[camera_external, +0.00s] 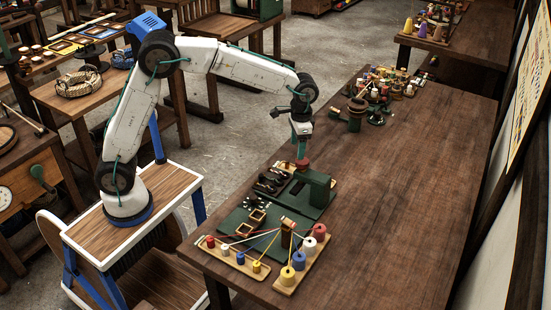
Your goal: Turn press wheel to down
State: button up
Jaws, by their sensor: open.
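My gripper (301,150) points down over the near end of the long wooden table. Its fingertips are too small to show clearly; a small red round piece (302,163) is right at or just below them, and I cannot tell if they touch. Below and to the right stands a dark green block-shaped device (315,187) on a green base. A small dark spoked wheel-like piece (255,203) lies on the green board to the left. I cannot tell for sure which of these is the press wheel, nor its position.
A wooden rack with coloured spools (302,262) and strung threads stands at the table's near edge. A cluster of small jars and tools (378,90) sits farther back. The table's right side (400,190) is clear. A coiled rope (78,84) lies on a bench at left.

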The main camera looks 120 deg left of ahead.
aim_at(302, 161)
jog(key=shift+w+a+r, duration=0.5)
jog(key=shift+w+r, duration=0.25)
jog(key=shift+r, duration=0.05)
notch_tip(302, 161, down, 7)
jog(key=shift+f, duration=0.2)
jog(key=c, duration=1)
